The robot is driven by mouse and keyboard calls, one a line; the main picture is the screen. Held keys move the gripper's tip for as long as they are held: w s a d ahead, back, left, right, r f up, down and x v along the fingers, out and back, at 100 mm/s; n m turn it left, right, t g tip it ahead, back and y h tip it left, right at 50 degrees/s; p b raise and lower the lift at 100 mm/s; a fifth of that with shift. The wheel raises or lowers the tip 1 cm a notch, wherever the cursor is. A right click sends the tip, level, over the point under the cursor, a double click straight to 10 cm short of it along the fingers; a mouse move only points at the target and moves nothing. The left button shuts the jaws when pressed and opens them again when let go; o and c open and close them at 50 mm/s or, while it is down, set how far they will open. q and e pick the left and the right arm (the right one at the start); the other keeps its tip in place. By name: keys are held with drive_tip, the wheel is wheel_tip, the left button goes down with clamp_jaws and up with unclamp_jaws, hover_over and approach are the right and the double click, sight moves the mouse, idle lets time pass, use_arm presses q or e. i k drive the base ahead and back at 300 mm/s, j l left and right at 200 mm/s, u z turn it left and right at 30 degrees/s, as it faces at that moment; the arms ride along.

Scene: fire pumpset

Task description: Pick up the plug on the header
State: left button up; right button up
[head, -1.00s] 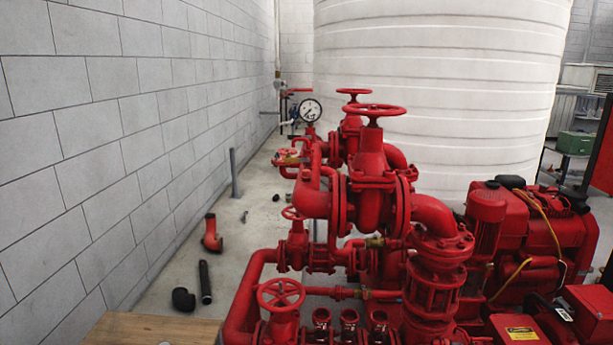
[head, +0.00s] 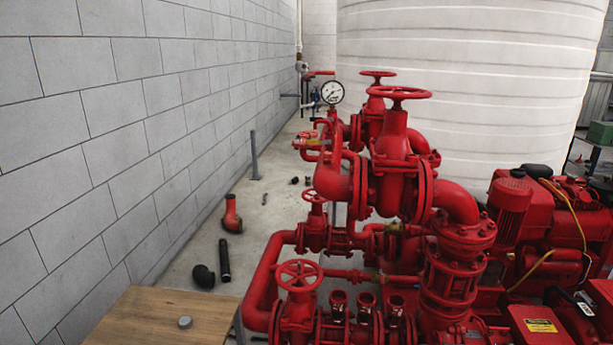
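The red pump header pipework (head: 262,290) fills the lower middle of the head view, with several short open-topped red fittings (head: 338,305) in a row near the bottom edge. I cannot make out for certain a plug on the header. A small grey round piece (head: 185,322), which looks like a plug or cap, lies on a wooden tabletop (head: 150,305) at the lower left. Neither of my grippers is in view.
A block wall (head: 100,130) runs along the left. A red elbow (head: 232,215), a black elbow (head: 203,276) and a black pipe (head: 224,260) lie on the floor. A grey post (head: 255,157) stands behind them. A white tank (head: 460,90) and red engine (head: 550,230) stand right.

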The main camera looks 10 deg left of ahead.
sight(185, 322)
drive_tip(key=i+j, duration=0.1)
drive_tip(key=i, duration=0.8)
